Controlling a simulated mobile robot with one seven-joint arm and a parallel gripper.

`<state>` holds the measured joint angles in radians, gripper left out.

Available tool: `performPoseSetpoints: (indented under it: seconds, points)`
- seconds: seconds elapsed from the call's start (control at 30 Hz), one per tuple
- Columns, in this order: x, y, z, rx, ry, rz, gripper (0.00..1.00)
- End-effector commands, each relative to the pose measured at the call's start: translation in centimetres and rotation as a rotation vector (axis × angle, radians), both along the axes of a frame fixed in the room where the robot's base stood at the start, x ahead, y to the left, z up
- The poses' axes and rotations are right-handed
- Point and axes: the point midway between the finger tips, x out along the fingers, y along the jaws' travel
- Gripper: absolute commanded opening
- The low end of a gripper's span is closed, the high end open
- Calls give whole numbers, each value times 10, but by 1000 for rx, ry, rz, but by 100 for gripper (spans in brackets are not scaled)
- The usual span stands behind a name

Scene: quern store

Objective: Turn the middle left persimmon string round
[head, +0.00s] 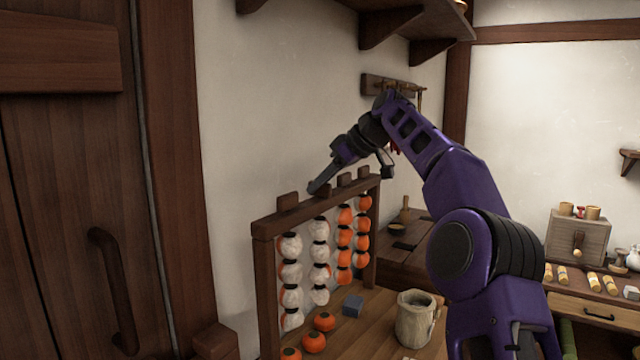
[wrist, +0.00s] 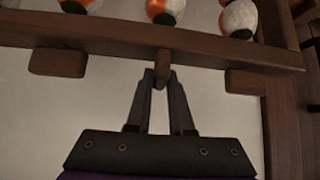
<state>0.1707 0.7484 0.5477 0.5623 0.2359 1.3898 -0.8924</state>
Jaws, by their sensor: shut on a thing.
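A wooden rack (head: 262,285) holds several persimmon strings under a top bar with wooden knobs. The far-left string (head: 291,271) and the middle left string (head: 320,270) show pale, whitish sides. The middle right string (head: 344,245) and far-right string (head: 363,237) look mostly orange. My gripper (head: 317,189) is at the top bar over the middle left string. In the wrist view its fingers (wrist: 162,82) are shut on that string's knob (wrist: 162,58), which looks edge-on, unlike the broad neighbouring knobs. The top persimmon beyond it (wrist: 166,9) shows orange and white.
Neighbouring knobs (wrist: 57,62) and (wrist: 247,82) flank the fingers with gaps. A wall shelf (head: 385,22) is above.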

Motion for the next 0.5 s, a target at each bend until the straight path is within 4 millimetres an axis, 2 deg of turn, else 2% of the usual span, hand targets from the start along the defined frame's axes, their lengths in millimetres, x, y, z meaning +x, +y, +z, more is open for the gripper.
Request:
performPoseSetpoints:
  seconds: [0.03, 0.07, 0.2, 0.23, 0.5]
  points:
    - [0, 0, -2, -3, 3, 1, 0]
    - [0, 0, -2, -3, 3, 1, 22]
    - [0, 0, -1, -2, 3, 0, 47]
    - [0, 0, -1, -2, 3, 0, 50]
    - [0, 0, 0, -1, 2, -1, 50]
